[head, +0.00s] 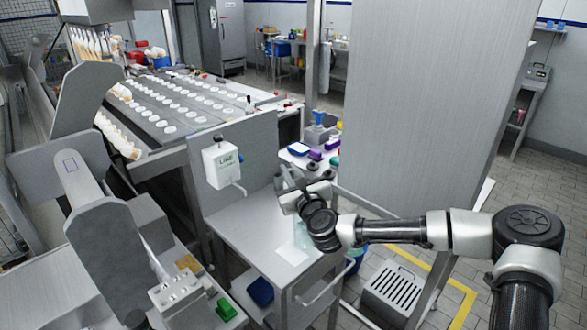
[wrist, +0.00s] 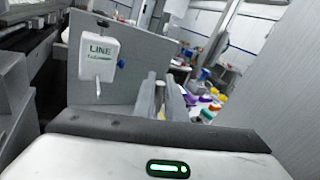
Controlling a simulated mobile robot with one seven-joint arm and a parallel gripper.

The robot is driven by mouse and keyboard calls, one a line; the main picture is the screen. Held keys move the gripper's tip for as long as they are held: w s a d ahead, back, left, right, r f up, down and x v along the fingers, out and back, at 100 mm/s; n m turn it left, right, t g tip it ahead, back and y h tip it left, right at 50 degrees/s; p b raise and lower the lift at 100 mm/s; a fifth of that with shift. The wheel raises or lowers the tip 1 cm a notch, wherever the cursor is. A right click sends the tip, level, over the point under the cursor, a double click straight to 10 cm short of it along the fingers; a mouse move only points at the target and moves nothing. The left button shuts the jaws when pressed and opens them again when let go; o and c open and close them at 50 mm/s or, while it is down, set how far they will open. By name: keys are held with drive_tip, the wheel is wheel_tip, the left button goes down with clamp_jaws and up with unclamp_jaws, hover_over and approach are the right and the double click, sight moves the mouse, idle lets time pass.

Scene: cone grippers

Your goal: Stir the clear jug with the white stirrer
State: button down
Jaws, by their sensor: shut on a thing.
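The clear jug (head: 302,236) is a pale, faintly green see-through shape on the metal side table (head: 240,222), partly hidden behind my wrist in the head view. My gripper (head: 288,181) is above the table and the jug, with its fingers pointing away to the upper left. In the wrist view its two grey fingers (wrist: 163,98) stand close together, shut on a thin thing that I take as the white stirrer. The stirrer is mostly hidden by the fingers. I cannot tell whether its end is inside the jug.
A white dispenser marked LINE (head: 222,165) hangs on the metal panel behind the table, left of my gripper. A white sheet (head: 291,253) lies at the table's front. Purple-lidded tubs (head: 315,155) stand beyond. A tall grey panel (head: 430,110) rises at right. A grey crate (head: 393,292) is on the floor.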

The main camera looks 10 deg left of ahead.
drive_tip(key=shift+a+f+b, duration=0.1)
drive_tip(key=shift+f+b, duration=0.45)
drive_tip(key=shift+f, duration=0.35)
drive_tip(key=f+b, duration=0.3)
drive_tip(key=d+f+b, duration=0.1)
drive_tip(key=f+b, duration=0.2)
drive_tip(key=d+f+b, duration=0.1)
drive_tip(key=f+b, duration=0.2)
drive_tip(key=f, duration=0.1)
drive_tip(key=shift+w, duration=0.4)
drive_tip(key=shift+a, duration=0.1)
